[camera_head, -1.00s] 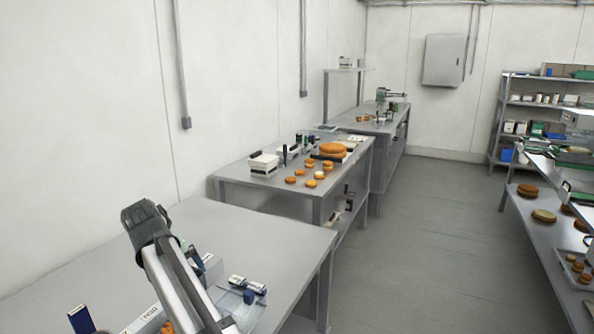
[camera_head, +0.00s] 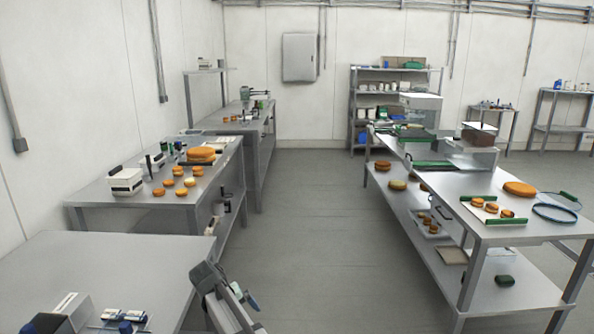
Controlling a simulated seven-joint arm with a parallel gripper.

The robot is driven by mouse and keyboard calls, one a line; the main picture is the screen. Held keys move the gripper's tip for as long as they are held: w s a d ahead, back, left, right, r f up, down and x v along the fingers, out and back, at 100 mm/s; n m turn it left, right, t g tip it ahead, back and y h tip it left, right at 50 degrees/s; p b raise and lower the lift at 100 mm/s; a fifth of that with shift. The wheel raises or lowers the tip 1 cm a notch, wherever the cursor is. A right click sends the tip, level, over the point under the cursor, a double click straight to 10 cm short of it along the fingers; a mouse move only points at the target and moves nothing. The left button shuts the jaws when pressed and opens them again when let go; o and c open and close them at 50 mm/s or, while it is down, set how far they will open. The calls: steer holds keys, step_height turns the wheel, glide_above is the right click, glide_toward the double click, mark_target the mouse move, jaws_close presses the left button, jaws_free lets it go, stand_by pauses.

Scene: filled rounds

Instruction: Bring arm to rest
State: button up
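My arm (camera_head: 226,298) shows at the bottom, a grey and white jointed arm beside the right edge of the near table (camera_head: 110,262). Its dark rounded joint is uppermost, level with the tabletop corner. The lower part of the arm runs out of the bottom of the view. I cannot make out my gripper's fingers, and nothing held by it shows.
Left bench (camera_head: 150,206) carries a white box (camera_head: 126,182) and several orange rounds. Right bench (camera_head: 505,230) carries more rounds, a blue ring (camera_head: 555,212) and green-handled gear. Shelves (camera_head: 362,110) stand at the back. The floor (camera_head: 320,215) between the benches is clear.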

steer(key=s+d+f+m+g, duration=0.1)
steer(key=s+d+f+g, duration=0.1)
steer(key=s+d+f, duration=0.5)
steer(key=s+d+f+g, duration=0.1)
steer(key=s+d+f, duration=0.2)
steer(key=d+f, duration=0.6)
steer(key=s+d+f+m+g, duration=0.1)
steer(key=s+d+f+g, duration=0.1)
steer(key=s+d+f, duration=0.6)
steer(key=s+d+f+m+g+y, duration=0.1)
steer(key=s+d+f, duration=0.2)
steer(key=s, duration=0.6)
steer(key=s+d+f+m+g+y, duration=0.1)
steer(key=s+d+f, duration=0.3)
steer(key=s, duration=0.5)
steer(key=s+d+f+g+y, duration=0.2)
steer(key=s+f, duration=0.4)
steer(key=s, duration=0.3)
steer(key=shift+d+f+m, duration=0.4)
steer(key=shift+d, duration=0.45)
